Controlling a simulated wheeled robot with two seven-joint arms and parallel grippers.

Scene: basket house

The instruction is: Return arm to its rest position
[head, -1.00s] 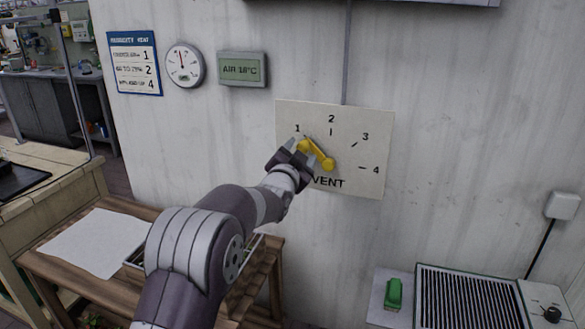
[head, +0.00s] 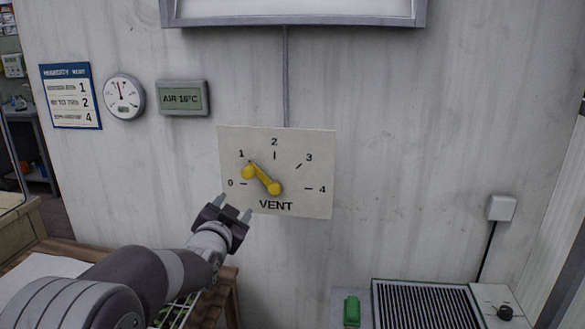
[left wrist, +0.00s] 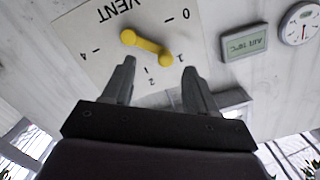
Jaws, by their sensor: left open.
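My left gripper (head: 233,207) is open and empty, below and left of the yellow vent lever (head: 261,179). The lever is mounted on a pale VENT panel (head: 310,190) on the wall, and its free end points at the 1 mark. In the left wrist view, my open left gripper (left wrist: 157,75) has its two fingers apart, with the yellow lever (left wrist: 146,46) beyond the fingertips and not held. The VENT panel (left wrist: 95,60) appears upside down there. My right gripper is not in view.
A humidity card (head: 70,97), a round gauge (head: 124,97) and an AIR display (head: 183,98) hang at left. A wooden table (head: 232,290) stands below my left arm. A grated unit (head: 425,303) and a green object (head: 351,311) are at lower right.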

